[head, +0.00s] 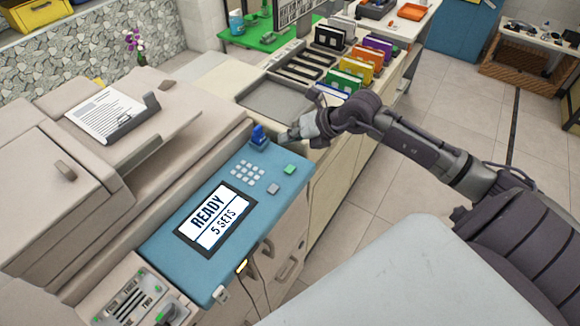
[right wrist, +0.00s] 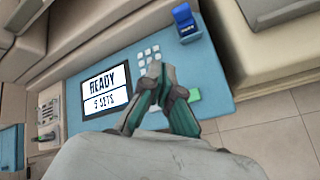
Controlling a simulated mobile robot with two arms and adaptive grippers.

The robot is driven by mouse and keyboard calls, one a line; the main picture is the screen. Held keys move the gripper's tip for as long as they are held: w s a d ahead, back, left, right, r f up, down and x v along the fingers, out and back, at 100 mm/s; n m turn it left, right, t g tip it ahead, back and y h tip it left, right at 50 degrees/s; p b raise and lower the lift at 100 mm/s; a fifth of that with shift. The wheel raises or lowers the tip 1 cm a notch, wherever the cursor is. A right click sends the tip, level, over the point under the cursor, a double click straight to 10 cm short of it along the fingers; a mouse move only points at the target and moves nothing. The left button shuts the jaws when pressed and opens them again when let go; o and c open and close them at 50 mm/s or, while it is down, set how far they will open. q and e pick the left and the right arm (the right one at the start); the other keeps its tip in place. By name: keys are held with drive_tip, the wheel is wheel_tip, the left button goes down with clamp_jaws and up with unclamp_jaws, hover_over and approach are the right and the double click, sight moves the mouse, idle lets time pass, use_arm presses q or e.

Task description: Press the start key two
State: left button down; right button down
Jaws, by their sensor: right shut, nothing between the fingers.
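The copier's blue control panel (head: 165,248) carries a screen (head: 213,217) reading "READY" and "5 SETS". A pale number keypad (head: 247,174), a green key (head: 290,169) and a grey key (head: 272,188) sit at its far right part. My right gripper (head: 288,134) is shut and empty near the panel's far end, by a small blue upright piece (head: 258,134). In the right wrist view, the shut fingertips (right wrist: 156,72) appear over the keypad edge, and the green key (right wrist: 194,95) shows partly behind a finger. Contact with any key cannot be told. My left gripper is out of view.
A copier lid with a printed sheet (head: 103,113) stands left. A side panel (head: 135,300) with a lever is at bottom left. Behind are an empty grey tray (head: 275,102) and coloured folders (head: 362,66). Open tiled floor (head: 365,190) lies right of the counter.

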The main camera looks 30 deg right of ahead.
sight(292, 169)
drive_tip(key=shift+d+h, duration=0.3)
drive_tip(key=shift+d, duration=0.35)
drive_tip(key=shift+f, duration=0.2)
wheel_tip(292, 169, down, 9)
drive_tip(key=b, duration=0.6)
drive_tip(key=shift+r, duration=0.2)
idle(0.8)
drive_tip(key=shift+f+b, duration=0.35)
drive_tip(key=shift+b, duration=0.15)
drive_tip(key=shift+f+b, duration=0.45)
drive_tip(key=shift+f, duration=0.2)
idle(0.5)
drive_tip(key=shift+r, duration=0.15)
drive_tip(key=shift+r+p, duration=0.75)
drive_tip(key=shift+r, duration=0.15)
